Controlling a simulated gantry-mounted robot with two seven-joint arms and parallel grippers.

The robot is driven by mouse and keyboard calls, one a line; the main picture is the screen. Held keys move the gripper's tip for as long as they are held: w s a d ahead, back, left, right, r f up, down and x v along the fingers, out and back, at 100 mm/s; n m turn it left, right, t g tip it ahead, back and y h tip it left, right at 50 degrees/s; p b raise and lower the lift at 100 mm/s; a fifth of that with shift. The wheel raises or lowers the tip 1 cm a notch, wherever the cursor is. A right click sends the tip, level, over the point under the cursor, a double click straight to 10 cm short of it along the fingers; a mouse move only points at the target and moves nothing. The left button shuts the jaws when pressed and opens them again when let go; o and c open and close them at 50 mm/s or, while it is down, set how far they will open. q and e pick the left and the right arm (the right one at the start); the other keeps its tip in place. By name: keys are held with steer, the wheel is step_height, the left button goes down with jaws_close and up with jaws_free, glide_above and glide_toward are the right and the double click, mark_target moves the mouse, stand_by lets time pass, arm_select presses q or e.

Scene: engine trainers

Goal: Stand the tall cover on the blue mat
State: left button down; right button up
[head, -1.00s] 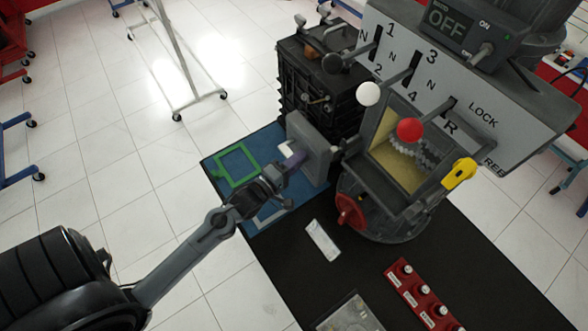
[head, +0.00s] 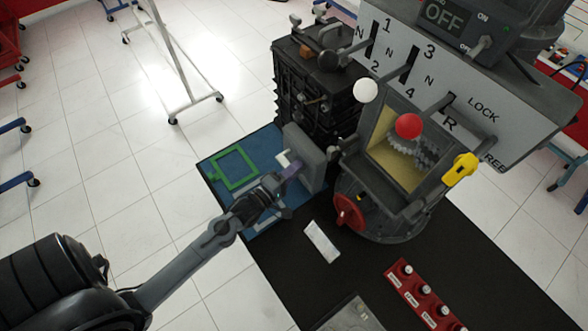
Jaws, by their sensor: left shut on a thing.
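The tall cover (head: 311,165) is a grey upright slab near the right part of the blue mat (head: 216,162), in front of the black engine block. A small purple part and a white part show on its left side. My left gripper (head: 280,182) reaches in from the lower left and is shut on the cover at its left side. The fingertips are partly hidden. I cannot tell whether the cover's bottom edge touches the mat. The mat carries a green outline (head: 235,183) at its left and a pale outline partly behind my arm. My right gripper is not in view.
The black engine block (head: 304,93) stands behind the cover. A gearbox trainer with a red wheel (head: 349,211) stands at its right. A white label (head: 322,242) and a red knob strip (head: 424,295) lie on the black table (head: 380,268). The green-outlined area is clear.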

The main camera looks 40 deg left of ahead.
arm_select(q)
steer(key=c, duration=1.1)
jaws_free()
steer(key=shift+f, duration=0.1)
